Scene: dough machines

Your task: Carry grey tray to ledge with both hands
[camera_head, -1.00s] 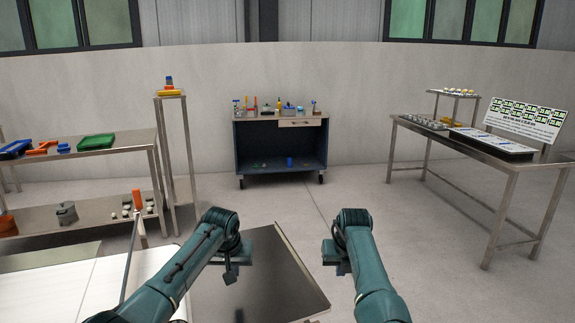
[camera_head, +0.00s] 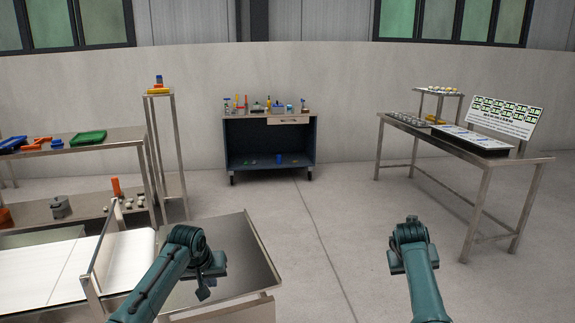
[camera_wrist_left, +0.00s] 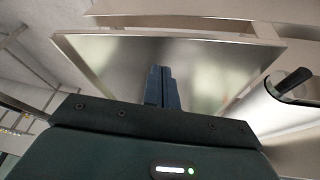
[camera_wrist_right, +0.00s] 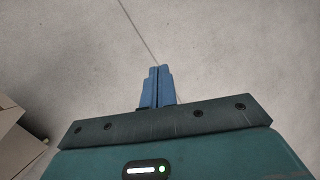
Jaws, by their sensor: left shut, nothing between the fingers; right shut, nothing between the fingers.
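A flat grey metal sheet with a thin rim (camera_head: 245,243) lies at the front, right of a white belt; I cannot tell whether it is the grey tray or a fixed ledge. My right gripper (camera_head: 410,258) is apart from the sheet, over bare floor. In the right wrist view its fingers (camera_wrist_right: 157,87) are shut and empty.
A white belt machine (camera_head: 60,268) adjoins the sheet at left. A left table (camera_head: 118,140) holds a green tray (camera_head: 88,137). A blue cabinet (camera_head: 268,140) stands at the back. A steel table (camera_head: 530,159) stands right. The floor in the middle is clear.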

